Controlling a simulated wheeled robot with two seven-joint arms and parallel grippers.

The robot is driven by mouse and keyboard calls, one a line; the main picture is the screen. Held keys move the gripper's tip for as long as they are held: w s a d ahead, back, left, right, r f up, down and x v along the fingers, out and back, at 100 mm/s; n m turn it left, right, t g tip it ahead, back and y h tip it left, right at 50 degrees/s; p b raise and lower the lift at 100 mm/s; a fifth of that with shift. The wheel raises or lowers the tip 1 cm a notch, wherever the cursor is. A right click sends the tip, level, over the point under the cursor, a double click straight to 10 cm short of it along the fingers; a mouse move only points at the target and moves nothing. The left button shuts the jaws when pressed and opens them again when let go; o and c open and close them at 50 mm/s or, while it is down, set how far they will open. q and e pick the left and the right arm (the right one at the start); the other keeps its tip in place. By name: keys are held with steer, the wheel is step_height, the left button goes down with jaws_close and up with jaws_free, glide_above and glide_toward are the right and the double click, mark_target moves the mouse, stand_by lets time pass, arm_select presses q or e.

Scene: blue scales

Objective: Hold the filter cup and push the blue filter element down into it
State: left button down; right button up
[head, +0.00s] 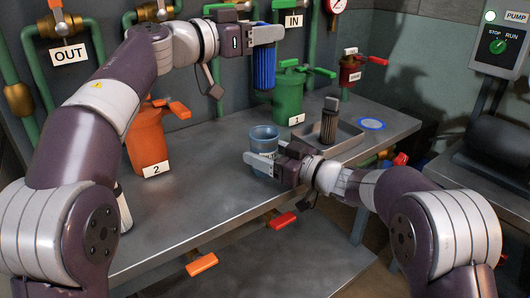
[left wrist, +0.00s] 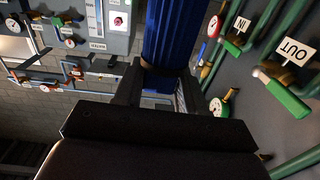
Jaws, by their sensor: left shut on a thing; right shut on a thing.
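The blue filter element (head: 264,68) is a pleated blue cylinder. My left gripper (head: 262,36) is shut on its upper end and holds it upright in the air, above and apart from the cup in the head view. The filter element also fills the top middle of the left wrist view (left wrist: 172,35), between the finger pads. The filter cup (head: 264,134) is a blue-grey cup on the grey bench. My right gripper (head: 268,160) is shut on the cup's side, its fingers hiding part of the lower cup. The cup's inside is only partly visible.
A green housing marked 1 (head: 289,97) stands behind the cup, and an orange housing marked 2 (head: 148,140) stands left. A grey tray (head: 350,133) holds a dark used-looking filter (head: 329,122). A blue-and-white disc (head: 371,124) lies at the bench's right end. Bench left of the cup is clear.

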mark_target(262, 89)
arm_select(q)
steer(key=shift+f, duration=4)
steer(key=shift+f, duration=1.5)
steer(key=shift+f, duration=2)
steer(key=shift+f, duration=0.1)
steer(key=shift+f, duration=1.65)
